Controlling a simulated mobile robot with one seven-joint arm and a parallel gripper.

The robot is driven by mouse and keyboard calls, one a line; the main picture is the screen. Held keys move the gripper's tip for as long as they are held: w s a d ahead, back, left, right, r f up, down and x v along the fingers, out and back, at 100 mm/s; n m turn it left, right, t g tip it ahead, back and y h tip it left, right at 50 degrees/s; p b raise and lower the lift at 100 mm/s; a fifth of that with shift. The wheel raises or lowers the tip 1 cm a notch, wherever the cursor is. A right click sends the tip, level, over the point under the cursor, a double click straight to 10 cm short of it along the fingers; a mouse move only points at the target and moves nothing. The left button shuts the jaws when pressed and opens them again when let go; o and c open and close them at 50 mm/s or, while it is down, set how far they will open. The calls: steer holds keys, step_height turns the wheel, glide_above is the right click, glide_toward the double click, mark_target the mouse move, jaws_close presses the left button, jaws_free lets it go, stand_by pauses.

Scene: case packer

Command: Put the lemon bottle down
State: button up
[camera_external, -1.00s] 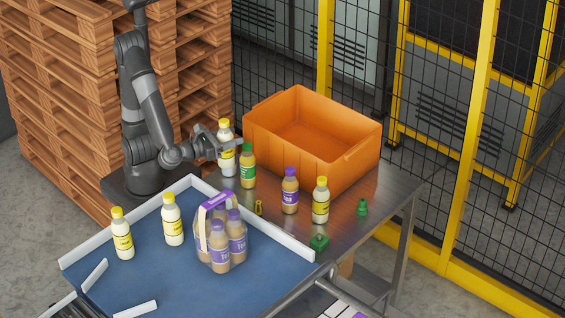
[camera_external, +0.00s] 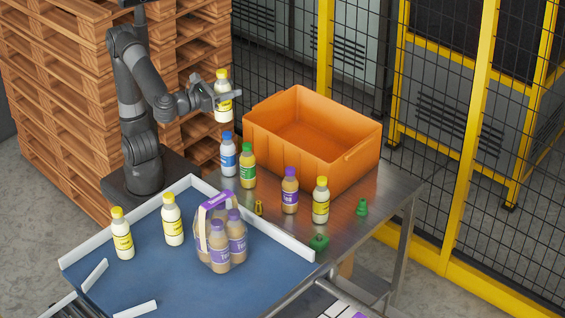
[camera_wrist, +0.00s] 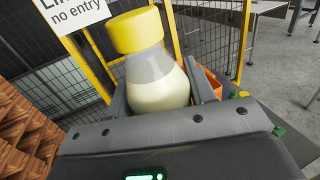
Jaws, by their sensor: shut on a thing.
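The lemon bottle (camera_external: 223,98), with a yellow cap and yellow label, is held upright in the air by my gripper (camera_external: 224,97), above the back left of the metal table, left of the orange crate. In the wrist view the same lemon bottle (camera_wrist: 150,65) stands between the two jaws of my gripper (camera_wrist: 158,98), which are shut on it. Its lower part is hidden there. Three other yellow-capped bottles show: two on the blue surface (camera_external: 122,235) (camera_external: 172,220) and one on the metal table (camera_external: 321,200).
The orange crate (camera_external: 358,157) looks empty. A blue-capped bottle (camera_external: 228,158), a green-capped bottle (camera_external: 247,167) and a purple-capped bottle (camera_external: 290,192) stand on the metal table (camera_external: 393,190). A purple-handled pack (camera_external: 217,200) sits on the blue surface. Small green parts (camera_external: 362,208) lie at the right.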

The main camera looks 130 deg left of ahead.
steer(key=w+d+m+t+h, duration=0.1)
steer(key=d+m+t+h, duration=0.4)
steer(key=d, duration=1.2)
steer(key=w+d+m+t+h, duration=0.1)
steer(key=d+m+t+h, duration=0.45)
steer(key=d, duration=1.05)
steer(key=w+a+f, duration=0.4)
steer(key=f, duration=0.4)
steer(key=w+a+f, duration=0.4)
steer(key=f, duration=0.4)
steer(key=shift+w+n, duration=0.25)
steer(key=shift+n, duration=0.2)
steer(key=shift+a, duration=0.1)
steer(key=shift+f, duration=0.15)
steer(key=o, duration=1.2)
steer(key=shift+c, duration=0.2)
